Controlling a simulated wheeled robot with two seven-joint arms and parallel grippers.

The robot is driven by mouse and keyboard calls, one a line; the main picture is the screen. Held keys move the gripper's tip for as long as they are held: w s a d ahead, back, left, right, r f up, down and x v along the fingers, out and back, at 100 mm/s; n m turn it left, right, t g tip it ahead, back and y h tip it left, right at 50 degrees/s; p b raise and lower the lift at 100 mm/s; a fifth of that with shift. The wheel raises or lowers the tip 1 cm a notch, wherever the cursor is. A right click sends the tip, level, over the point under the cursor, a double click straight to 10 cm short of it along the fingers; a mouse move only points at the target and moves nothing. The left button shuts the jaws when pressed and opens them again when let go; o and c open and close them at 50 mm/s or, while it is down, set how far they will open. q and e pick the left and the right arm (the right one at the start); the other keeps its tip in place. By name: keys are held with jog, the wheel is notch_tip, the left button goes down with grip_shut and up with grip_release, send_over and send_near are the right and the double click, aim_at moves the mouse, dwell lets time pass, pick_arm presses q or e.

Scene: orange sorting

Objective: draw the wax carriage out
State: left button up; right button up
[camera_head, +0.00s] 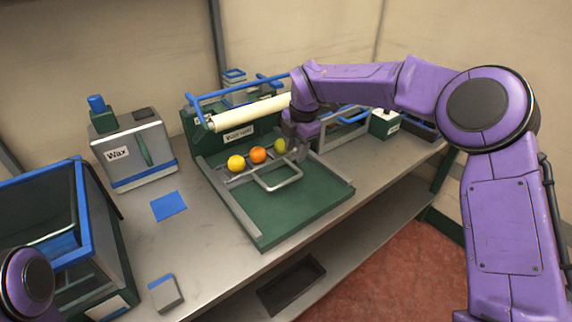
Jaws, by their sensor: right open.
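A grey box labelled "Wax" (118,154) stands at the left of the bench, with a blue-capped part on top and a green slot in its front. A green station (235,134) in the middle has a white roller (250,113) and a blue bar across its top. A metal frame with a U-shaped handle (282,187) lies over its green bed (290,217). I cannot tell which part is the wax carriage. My right gripper (296,146) is open at the station's right side, close to a yellow-green fruit (280,146). My left gripper is out of view.
A yellow fruit (236,163) and an orange (257,155) sit in a row on the station. A blue-rimmed bin (82,205) stands at the left. A blue square (168,206) and a small grey block (165,293) lie on the bench; the bench between them is clear.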

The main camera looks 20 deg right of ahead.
jog(key=p, duration=0.2)
send_over(292, 178)
jog(key=s, duration=0.2)
jog(key=f, duration=0.5)
jog(key=shift+w+d+f, duration=0.15)
jog(key=shift+d, duration=0.05)
jog(key=f, duration=0.1)
jog(key=w+f, duration=0.1)
jog(key=f, duration=0.2)
jog(key=shift+w+a+f, duration=0.1)
jog(key=shift+w, duration=0.3)
jog(key=shift+s, duration=0.3)
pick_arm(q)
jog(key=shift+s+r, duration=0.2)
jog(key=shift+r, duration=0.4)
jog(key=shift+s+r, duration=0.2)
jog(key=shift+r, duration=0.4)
pick_arm(e)
jog(key=shift+w, duration=0.1)
grip_shut()
